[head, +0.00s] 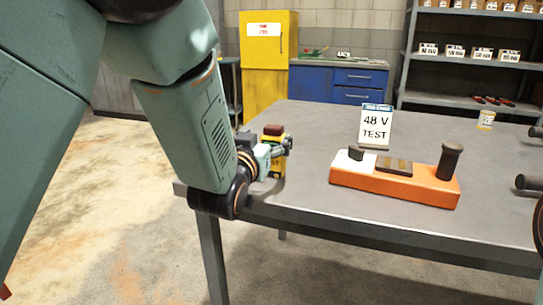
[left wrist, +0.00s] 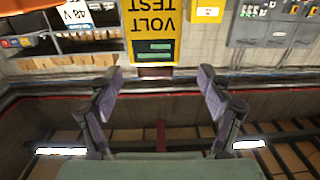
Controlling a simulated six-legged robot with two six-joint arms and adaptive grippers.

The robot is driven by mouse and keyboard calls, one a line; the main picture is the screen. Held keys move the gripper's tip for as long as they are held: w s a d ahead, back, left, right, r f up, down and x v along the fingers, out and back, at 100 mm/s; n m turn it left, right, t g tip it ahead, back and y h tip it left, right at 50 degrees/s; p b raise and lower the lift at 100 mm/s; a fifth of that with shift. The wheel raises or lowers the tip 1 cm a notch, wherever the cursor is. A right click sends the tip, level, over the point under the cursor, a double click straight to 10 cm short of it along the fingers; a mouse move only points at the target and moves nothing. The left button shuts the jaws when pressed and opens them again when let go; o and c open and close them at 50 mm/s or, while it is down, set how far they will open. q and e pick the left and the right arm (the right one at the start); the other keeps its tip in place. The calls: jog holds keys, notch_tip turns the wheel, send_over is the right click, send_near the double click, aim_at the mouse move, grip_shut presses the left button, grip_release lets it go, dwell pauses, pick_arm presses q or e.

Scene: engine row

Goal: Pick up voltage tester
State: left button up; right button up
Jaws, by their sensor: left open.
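The voltage tester (head: 277,168) is yellow with a dark red-brown top and stands upright near the left end of the grey table, partly hidden by my left gripper (head: 275,150). In the left wrist view the tester (left wrist: 153,22) appears upside down at top centre, with "VOLT TEST" lettering and green display strips. My left gripper (left wrist: 158,82) is open there, its two fingers spread wide either side of the tester's line.
On the table (head: 310,125) an orange block (head: 395,186) with a dark upright knob stands right of the tester, behind it a "48 V TEST" sign (head: 375,125). A small yellow-labelled container (head: 486,119) stands farther right. Dark cylinders (head: 526,183) reach in at the right edge.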

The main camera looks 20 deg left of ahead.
aim_at(272, 134)
pick_arm(q)
jog(key=w, duration=0.2)
jog(key=w+d+b, duration=0.1)
jog(key=w, duration=0.1)
jog(key=shift+w+a+f, duration=0.1)
jog(key=shift+a, duration=0.2)
jog(key=shift+d, duration=0.15)
jog(key=shift+c, duration=1.2)
jog(key=c, duration=0.4)
grip_shut()
